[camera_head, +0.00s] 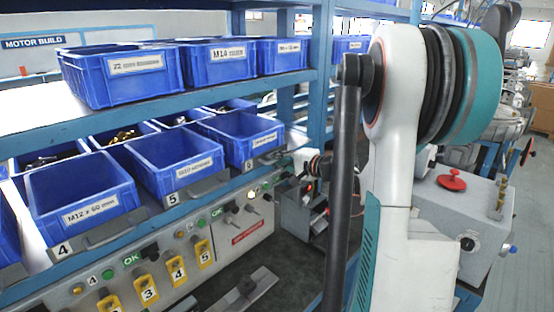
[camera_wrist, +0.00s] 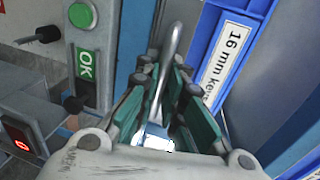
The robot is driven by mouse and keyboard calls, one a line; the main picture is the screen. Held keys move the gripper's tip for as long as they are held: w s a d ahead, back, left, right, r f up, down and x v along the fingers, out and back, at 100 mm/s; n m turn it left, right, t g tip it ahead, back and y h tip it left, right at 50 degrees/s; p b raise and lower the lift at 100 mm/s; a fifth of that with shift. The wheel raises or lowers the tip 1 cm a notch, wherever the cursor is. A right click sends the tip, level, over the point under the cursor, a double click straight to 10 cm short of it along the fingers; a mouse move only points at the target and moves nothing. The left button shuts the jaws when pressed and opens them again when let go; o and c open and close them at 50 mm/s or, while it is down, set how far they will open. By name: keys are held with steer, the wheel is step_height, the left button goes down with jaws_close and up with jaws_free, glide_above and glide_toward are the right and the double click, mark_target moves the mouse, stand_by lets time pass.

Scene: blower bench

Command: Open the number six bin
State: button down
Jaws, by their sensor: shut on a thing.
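The number six bin (camera_head: 236,138) is a blue bin on the lower shelf in the head view, with a grey front piece marked 6 (camera_head: 249,165) below it. In the wrist view my gripper (camera_wrist: 165,78) has green-padded fingers, shut on a curved metal rod (camera_wrist: 174,42) that looks like a handle. A blue bin front (camera_wrist: 208,50) labelled "16 mm key..." is right of the fingers; its number is not visible.
Blue bins 4 (camera_head: 80,198) and 5 (camera_head: 175,160) sit left of bin six, with more bins on the shelf above. In the wrist view a panel with a green button (camera_wrist: 81,15) and black knobs is close on the left. A blue upright (camera_head: 320,60) stands near my arm.

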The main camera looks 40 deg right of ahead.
steer(key=f+v, duration=0.2)
steer(key=v, duration=1.2)
steer(key=shift+s+f, duration=0.3)
steer(key=shift+s, duration=0.2)
steer(key=shift+d, duration=0.1)
steer(key=c, duration=1.7)
jaws_free()
steer(key=v, duration=1.2)
